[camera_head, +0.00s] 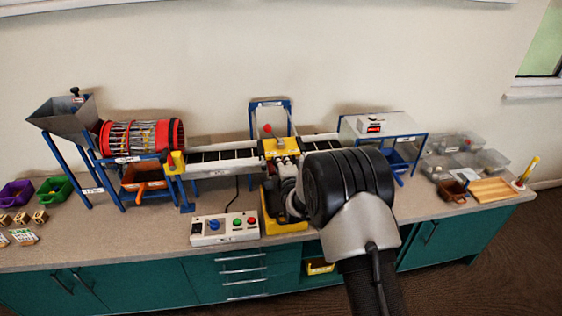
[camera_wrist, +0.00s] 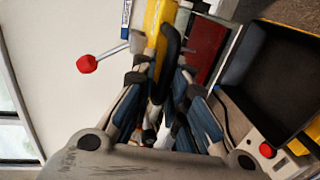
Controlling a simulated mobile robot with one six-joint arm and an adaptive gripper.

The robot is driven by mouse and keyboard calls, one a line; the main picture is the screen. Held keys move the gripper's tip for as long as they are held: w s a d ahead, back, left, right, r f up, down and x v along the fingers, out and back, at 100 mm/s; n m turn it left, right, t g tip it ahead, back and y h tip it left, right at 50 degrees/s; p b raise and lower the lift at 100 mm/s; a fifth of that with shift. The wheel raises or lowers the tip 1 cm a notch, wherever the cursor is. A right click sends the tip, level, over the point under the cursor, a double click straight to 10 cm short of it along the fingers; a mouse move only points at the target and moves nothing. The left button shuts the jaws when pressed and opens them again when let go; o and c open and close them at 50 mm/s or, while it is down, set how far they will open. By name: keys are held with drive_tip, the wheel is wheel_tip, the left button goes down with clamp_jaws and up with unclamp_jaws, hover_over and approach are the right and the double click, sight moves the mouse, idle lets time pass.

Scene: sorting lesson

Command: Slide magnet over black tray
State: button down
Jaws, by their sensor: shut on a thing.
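The magnet is a yellow block with a black handle (camera_wrist: 172,50). It shows in the wrist view at upper centre and in the head view (camera_head: 284,146) on the conveyor frame. My gripper (camera_wrist: 160,78) is shut on the handle. In the head view my gripper (camera_head: 288,188) comes in from the front right and partly covers the area below the magnet. The black tray (camera_wrist: 275,75) looks empty in the wrist view, to the right of the magnet. In the head view a yellow-edged holder (camera_head: 286,226) stands below the magnet, mostly behind my gripper.
A lever with a red knob (camera_wrist: 87,64) sticks out beside the magnet. A control box (camera_head: 224,228) stands at the front left of the holder. A red drum (camera_head: 142,136) stands left, a grey metal box (camera_head: 376,128) right. Clear bins (camera_head: 466,150) stand far right.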

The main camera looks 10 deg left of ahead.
drive_tip(key=s, duration=0.1)
drive_tip(key=s+d, duration=0.1)
drive_tip(key=s, duration=0.1)
drive_tip(key=s+f, duration=0.1)
drive_tip(key=s, duration=0.1)
drive_tip(key=shift+s+d, duration=0.1)
drive_tip(key=shift+d, duration=0.1)
drive_tip(key=shift+f, duration=0.1)
drive_tip(key=c, duration=1.7)
unclamp_jaws()
drive_tip(key=shift+s, duration=0.15)
drive_tip(key=shift+r, duration=0.25)
drive_tip(key=shift+r, duration=0.1)
